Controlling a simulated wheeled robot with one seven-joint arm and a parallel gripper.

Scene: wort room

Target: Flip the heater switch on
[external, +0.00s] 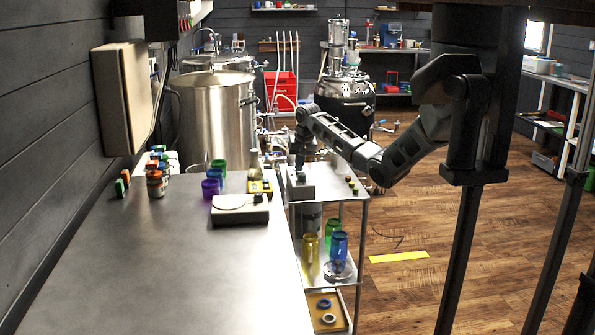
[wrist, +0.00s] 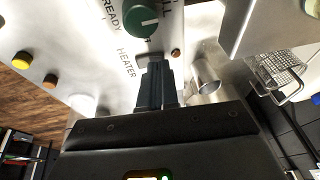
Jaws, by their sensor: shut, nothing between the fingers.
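The control panel (wrist: 95,55) is a pale metal face with printed labels, and it fills the upper part of the wrist view. The word HEATER (wrist: 127,63) is printed beside a small grey piece (wrist: 150,60) that looks like the heater switch. My gripper (wrist: 155,68) is shut and empty, with its dark fingertips right at that piece and partly hiding it. I cannot tell whether they touch or which way the switch is set. In the external view my gripper (external: 300,174) points down at a small grey box (external: 301,187) on the metal cart.
A green knob (wrist: 142,18) sits just beyond the fingertips. A silver cylinder (wrist: 207,75) stands close on their right, and a yellow button (wrist: 20,60) lies left.

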